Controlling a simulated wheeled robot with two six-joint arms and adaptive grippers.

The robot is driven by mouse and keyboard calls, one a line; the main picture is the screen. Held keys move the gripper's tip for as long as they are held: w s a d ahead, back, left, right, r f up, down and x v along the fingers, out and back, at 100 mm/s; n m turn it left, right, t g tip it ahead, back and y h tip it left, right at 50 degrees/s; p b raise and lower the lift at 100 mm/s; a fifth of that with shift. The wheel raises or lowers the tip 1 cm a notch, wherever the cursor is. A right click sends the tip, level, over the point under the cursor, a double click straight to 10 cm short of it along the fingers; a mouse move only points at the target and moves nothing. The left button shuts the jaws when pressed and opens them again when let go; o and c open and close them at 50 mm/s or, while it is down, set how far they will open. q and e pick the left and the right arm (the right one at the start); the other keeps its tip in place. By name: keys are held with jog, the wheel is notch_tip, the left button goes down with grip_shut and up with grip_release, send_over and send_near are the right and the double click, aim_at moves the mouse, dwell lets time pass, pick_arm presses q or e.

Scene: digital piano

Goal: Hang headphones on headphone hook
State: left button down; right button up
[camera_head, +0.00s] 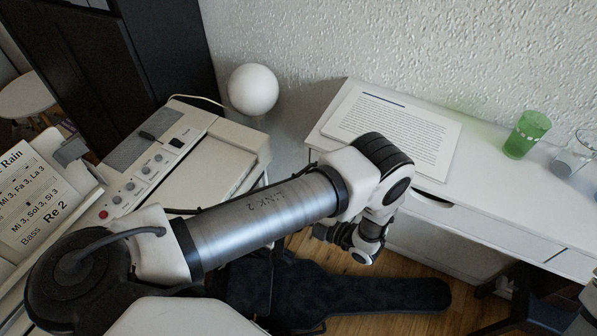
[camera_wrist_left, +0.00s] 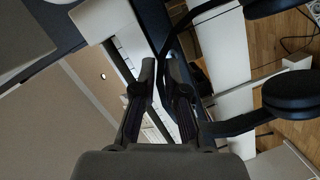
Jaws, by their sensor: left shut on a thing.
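The black headphones (camera_wrist_left: 291,95) show in the left wrist view, with two round padded ear cups at the right and the thin band curving back toward the fingers. My left gripper (camera_wrist_left: 163,78) is shut on the headphones, with the band at its fingertips. In the head view my left arm reaches over the gap between the digital piano (camera_head: 205,165) and the white desk, its wrist bent down; the headphones cannot be made out there. I cannot make out the headphone hook in either view. My right gripper is not in view.
The white desk (camera_head: 490,205) carries printed sheets (camera_head: 392,125), a green cup (camera_head: 526,134) and a clear glass (camera_head: 575,155). A white ball-shaped lamp (camera_head: 253,90) stands behind the piano. A dark instrument case (camera_head: 365,292) lies on the wooden floor below my arm.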

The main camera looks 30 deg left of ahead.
pick_arm(q)
jog(key=shift+s+a+b, duration=0.2)
jog(key=shift+a+b, duration=0.1)
jog(key=shift+a, duration=0.75)
jog(key=a+f+b, duration=0.2)
jog(key=a+b, duration=0.1)
jog(key=a, duration=0.5)
jog(key=shift+s+a+b, duration=0.3)
jog(key=shift+s+b, duration=0.1)
jog(key=shift+s, duration=0.05)
jog(key=c, duration=1.2)
grip_release()
jog(key=shift+o, duration=0.2)
jog(key=shift+d, duration=0.1)
